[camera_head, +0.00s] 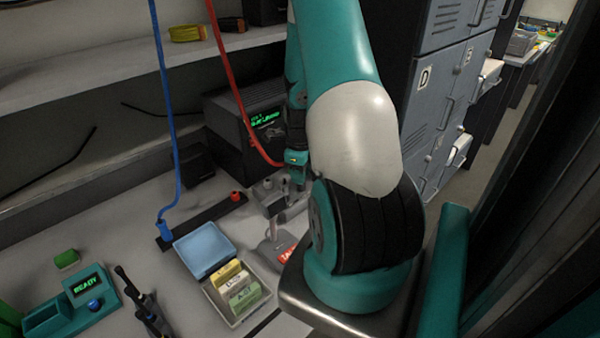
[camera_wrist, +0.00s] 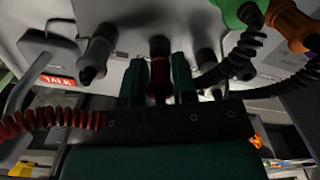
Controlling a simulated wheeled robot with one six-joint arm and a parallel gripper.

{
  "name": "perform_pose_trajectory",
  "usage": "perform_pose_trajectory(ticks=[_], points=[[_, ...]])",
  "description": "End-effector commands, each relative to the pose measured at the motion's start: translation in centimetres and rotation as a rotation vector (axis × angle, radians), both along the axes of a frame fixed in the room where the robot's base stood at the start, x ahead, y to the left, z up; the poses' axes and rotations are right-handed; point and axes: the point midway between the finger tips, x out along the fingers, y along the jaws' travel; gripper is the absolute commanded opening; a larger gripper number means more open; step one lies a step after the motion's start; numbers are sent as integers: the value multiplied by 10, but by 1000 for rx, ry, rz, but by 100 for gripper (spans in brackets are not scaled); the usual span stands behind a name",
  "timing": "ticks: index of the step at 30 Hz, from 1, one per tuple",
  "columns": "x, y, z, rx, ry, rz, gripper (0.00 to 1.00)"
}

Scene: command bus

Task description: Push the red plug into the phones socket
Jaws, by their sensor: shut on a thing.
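My gripper (camera_wrist: 158,82) is shut on the dark red plug (camera_wrist: 158,88), which sits between the two teal fingers in the wrist view. A dark round fitting (camera_wrist: 159,46) on a pale panel lies straight ahead of the plug's tip. I cannot tell whether they touch, and no phones label can be read. In the head view my gripper (camera_head: 296,160) is in front of the dark radio box with green text, and the red cord (camera_head: 236,95) hangs from above down to it. The plug itself is hidden there.
Other dark fittings (camera_wrist: 97,55) flank the middle one, close to my fingers. Green (camera_wrist: 238,12) and orange (camera_wrist: 288,22) plugs with coiled cords are at upper right. In the head view, a blue plug (camera_head: 165,232) stands on a black strip beside a blue-lidded card box (camera_head: 204,250).

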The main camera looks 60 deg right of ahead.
Motion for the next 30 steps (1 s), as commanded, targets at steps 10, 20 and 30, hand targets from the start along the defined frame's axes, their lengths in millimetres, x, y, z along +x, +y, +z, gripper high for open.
perform_pose_trajectory(ticks=[10,20,30], points=[[0,0,-4,0,0,0,10],[-1,0,-7,0,0,0,10],[-1,0,-10,1,0,0,10]])
